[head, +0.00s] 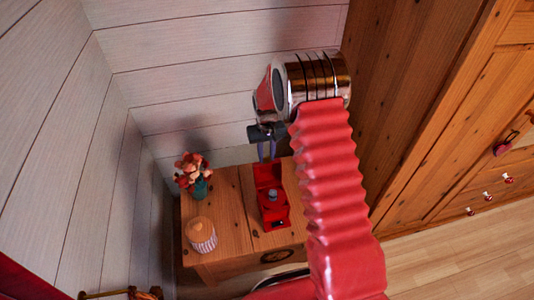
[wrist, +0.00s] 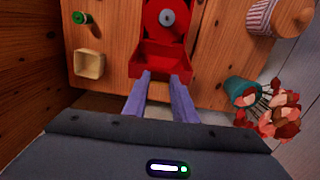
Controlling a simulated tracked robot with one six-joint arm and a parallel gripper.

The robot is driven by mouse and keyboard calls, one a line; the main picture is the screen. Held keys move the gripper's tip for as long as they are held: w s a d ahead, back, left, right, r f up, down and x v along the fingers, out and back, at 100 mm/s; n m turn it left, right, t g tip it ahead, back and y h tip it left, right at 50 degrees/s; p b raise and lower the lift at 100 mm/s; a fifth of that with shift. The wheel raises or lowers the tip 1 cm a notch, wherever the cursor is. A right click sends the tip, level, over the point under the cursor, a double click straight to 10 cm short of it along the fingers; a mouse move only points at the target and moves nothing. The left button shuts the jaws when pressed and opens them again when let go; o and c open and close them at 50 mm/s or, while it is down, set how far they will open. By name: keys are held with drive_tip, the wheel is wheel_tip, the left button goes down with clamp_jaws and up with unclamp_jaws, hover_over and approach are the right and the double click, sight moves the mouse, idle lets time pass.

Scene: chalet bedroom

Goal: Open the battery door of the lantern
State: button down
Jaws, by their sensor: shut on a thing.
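The red lantern (head: 273,208) lies on the wooden cabinet top, with a grey round part on it. It also shows at the top of the wrist view (wrist: 167,18). Its battery door (head: 267,174) is a red tray-like flap at the lantern's wall-side end, swung away from the body; it also shows in the wrist view (wrist: 158,61). My gripper (wrist: 161,78) reaches the door's outer edge with its two purple-grey fingers and is shut on it. The fingers also show in the head view (head: 266,157). The exact contact at the fingertips is hard to see.
A green battery-like cylinder (wrist: 82,18) and a cream open box (wrist: 89,64) are left of the lantern in the wrist view. A flower vase (head: 200,187) and a striped jar (head: 201,236) stand left in the head view. White plank walls rise close behind.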

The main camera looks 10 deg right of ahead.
drive_tip(key=c, duration=1.4)
unclamp_jaws()
drive_tip(key=shift+w, duration=0.15)
drive_tip(key=shift+c, duration=0.2)
drive_tip(key=shift+r, duration=0.1)
wheel_tip(320, 180, up, 14)
drive_tip(key=shift+f, duration=0.2)
